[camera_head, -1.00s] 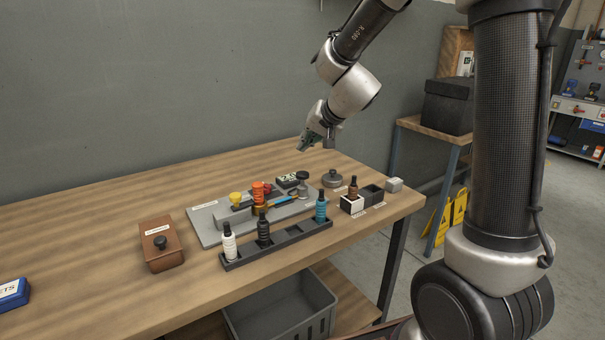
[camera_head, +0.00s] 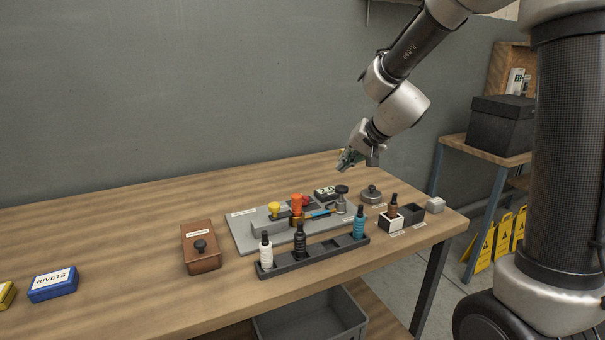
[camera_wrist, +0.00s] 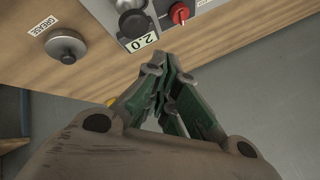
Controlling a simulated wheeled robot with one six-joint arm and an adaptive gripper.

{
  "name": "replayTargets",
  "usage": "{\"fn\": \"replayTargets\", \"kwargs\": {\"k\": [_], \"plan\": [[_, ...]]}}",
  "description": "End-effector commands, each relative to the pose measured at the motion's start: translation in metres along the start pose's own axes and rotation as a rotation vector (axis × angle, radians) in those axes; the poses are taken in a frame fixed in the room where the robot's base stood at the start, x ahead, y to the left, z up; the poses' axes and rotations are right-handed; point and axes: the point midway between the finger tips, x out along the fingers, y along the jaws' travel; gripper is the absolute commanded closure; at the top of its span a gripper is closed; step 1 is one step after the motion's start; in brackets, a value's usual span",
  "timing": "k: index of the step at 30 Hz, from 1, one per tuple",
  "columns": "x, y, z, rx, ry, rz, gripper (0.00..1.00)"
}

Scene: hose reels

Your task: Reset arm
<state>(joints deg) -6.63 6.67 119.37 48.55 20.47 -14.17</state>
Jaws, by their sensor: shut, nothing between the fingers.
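My gripper (camera_head: 346,162) hangs above the back of the wooden table (camera_head: 120,235), over the area behind the grey board. In the wrist view its green-sided fingers (camera_wrist: 170,72) are together with nothing between them. My arm reaches down from the upper right in the head view. The gripper is apart from everything on the table.
A grey board (camera_head: 245,235) carries yellow and red-orange pieces. A dark rack (camera_head: 325,253) holds several bottles in front. A round lidded tin (camera_head: 371,194), small boxes (camera_head: 391,222), a brown box (camera_head: 201,258) and a blue RIVETS box (camera_head: 53,284) stand around. The table's left is mostly clear.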

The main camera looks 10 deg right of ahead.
Motion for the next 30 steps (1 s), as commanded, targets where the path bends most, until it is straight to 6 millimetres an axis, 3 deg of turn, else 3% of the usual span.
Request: {"fn": "replayTargets", "kwargs": {"k": [2, 5, 12, 18, 24, 30], "plan": [[-0.002, 0.014, 0.029, -0.026, -0.103, 0.027, 1.0], [-0.033, 0.033, 0.067, -0.094, -0.233, 0.07, 1.0], [-0.151, 0.094, 0.133, -0.265, -0.404, 0.235, 1.0], [-0.24, 0.143, 0.167, -0.379, -0.383, 0.386, 1.0], [-0.276, 0.152, 0.173, -0.415, -0.257, 0.406, 1.0], [-0.286, 0.149, 0.171, -0.413, -0.206, 0.399, 1.0]]}}
